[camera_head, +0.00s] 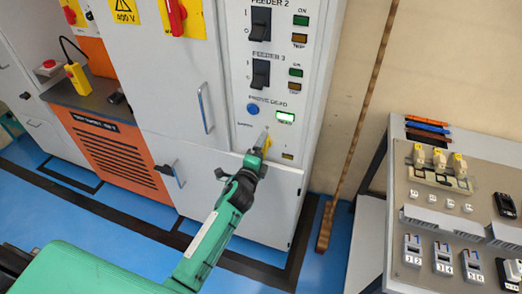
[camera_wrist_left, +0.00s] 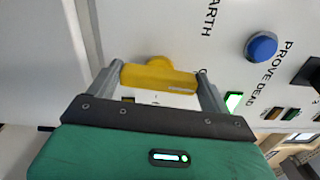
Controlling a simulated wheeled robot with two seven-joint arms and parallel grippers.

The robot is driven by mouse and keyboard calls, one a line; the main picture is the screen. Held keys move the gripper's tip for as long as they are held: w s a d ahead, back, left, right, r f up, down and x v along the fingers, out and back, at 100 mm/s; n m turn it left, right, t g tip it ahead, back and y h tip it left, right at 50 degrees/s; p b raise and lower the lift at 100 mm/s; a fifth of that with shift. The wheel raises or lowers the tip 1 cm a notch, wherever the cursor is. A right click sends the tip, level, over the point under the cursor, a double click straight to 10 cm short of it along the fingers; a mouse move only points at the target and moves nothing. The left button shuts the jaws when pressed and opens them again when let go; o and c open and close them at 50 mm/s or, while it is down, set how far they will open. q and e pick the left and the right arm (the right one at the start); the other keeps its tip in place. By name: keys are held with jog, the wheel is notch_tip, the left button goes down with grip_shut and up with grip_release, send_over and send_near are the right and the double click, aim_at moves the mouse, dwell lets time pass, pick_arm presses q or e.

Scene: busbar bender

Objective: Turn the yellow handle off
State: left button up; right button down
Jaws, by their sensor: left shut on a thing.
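The yellow handle (camera_wrist_left: 158,78) is on the grey cabinet front, beside the printed word EARTH. In the left wrist view its bar spans the gap between my fingers, with its round hub behind. My left gripper (camera_wrist_left: 160,85) is shut on the handle, one finger at each end of the bar. In the head view the left gripper (camera_head: 259,150) reaches up to the cabinet's lower panel, and a bit of the yellow handle (camera_head: 268,143) shows beside the fingers, the rest hidden. My right gripper is in neither view.
Above the handle are a blue button (camera_head: 253,109), a lit green indicator (camera_head: 285,116) and black feeder switches (camera_head: 260,74). A cabinet door handle (camera_head: 205,107) juts out to the left. A bench with electrical parts (camera_head: 455,205) stands at right.

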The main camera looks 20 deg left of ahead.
pick_arm(q)
jog(key=shift+f+n, duration=0.1)
jog(key=shift+n, duration=0.5)
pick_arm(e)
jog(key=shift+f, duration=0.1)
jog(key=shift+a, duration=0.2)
pick_arm(q)
jog(key=o, duration=0.9)
jog(key=shift+s, duration=0.15)
jog(key=s+b, duration=0.2)
jog(key=s, duration=1.1)
jog(key=shift+s+a, duration=0.2)
jog(key=shift+s, duration=0.1)
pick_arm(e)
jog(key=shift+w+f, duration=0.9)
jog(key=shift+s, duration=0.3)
